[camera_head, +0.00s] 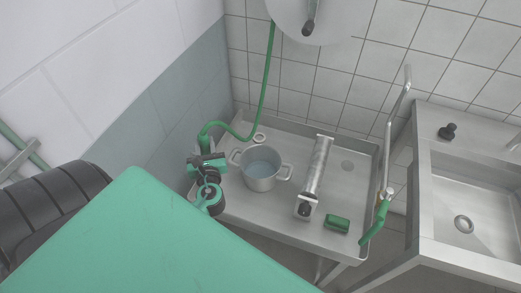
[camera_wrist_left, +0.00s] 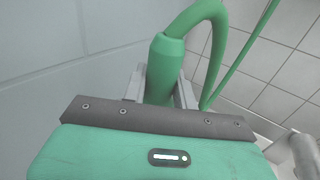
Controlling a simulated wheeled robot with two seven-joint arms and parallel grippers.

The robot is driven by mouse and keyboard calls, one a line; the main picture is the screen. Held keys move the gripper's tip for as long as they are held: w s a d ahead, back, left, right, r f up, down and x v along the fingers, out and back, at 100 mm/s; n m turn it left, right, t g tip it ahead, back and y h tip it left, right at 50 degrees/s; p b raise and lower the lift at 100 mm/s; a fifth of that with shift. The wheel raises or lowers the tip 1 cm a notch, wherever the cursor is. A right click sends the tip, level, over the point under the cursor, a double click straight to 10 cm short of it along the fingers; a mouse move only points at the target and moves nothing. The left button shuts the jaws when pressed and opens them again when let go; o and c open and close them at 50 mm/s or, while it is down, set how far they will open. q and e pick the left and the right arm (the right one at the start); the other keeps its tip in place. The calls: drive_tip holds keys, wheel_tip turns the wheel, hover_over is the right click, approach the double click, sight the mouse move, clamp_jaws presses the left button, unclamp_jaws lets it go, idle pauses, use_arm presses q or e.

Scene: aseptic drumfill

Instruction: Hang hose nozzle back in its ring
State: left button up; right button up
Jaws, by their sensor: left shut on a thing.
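The green hose nozzle (camera_wrist_left: 166,66) is upright between the two grey fingers of my left gripper (camera_wrist_left: 161,88), which is shut on it. In the head view my left gripper (camera_head: 207,163) is at the left edge of the steel sink table, with the nozzle's top (camera_head: 204,142) above it. The green hose (camera_head: 265,85) bends over from the nozzle, sags right, then rises to the wall reel. A small pale ring (camera_head: 260,138) shows behind the pot; I cannot tell whether it is the nozzle's ring. The nozzle's lower end is hidden. My right gripper is not in view.
A steel pot (camera_head: 261,183) with liquid stands right of my gripper. A steel cylinder (camera_head: 319,166) and green block (camera_head: 337,223) lie farther right. An upright steel pipe (camera_head: 392,125) stands beside a second sink (camera_head: 480,258). The left wall is close to my gripper.

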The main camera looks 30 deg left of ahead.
use_arm(q)
drive_tip(key=shift+f+b, duration=0.3)
drive_tip(key=shift+f, duration=0.45)
drive_tip(key=o, duration=0.7)
drive_tip(key=shift+c, duration=0.2)
drive_tip(key=o, duration=0.5)
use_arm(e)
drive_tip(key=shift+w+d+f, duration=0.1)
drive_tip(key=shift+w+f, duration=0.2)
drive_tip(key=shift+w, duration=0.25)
